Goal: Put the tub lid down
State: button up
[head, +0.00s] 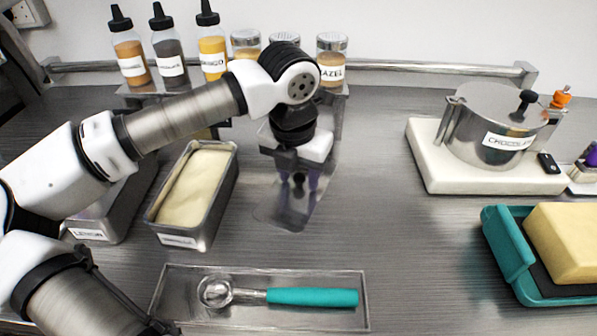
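The tub lid (277,213) is a shiny steel plate in the middle of the counter, to the right of the open tub. It lies at or close above the counter; I cannot tell if it touches. My gripper (299,182) points down over the lid, with its purple fingers on either side of a dark knob. I cannot tell whether the fingers press on the knob. The open steel tub (208,235) holds pale ice cream and has no lid on it. My wrist hides the lid's far end.
A tray with a teal-handled scoop (312,297) lies in front. A tub labelled LEMON (92,234) stands left. Bottles (130,56) and jars (331,58) stand on a rack behind. A steel pot (493,135) and teal container (507,245) are right. The counter right of the lid is clear.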

aim_at(294, 194)
jog(key=shift+r+p, duration=0.25)
jog(key=shift+p, duration=0.05)
notch_tip(294, 194, up, 12)
jog(key=s, duration=0.1)
jog(key=shift+s+a+f+b, duration=0.15)
jog(key=shift+s+a+b, duration=0.15)
jog(key=shift+a+b, duration=0.1)
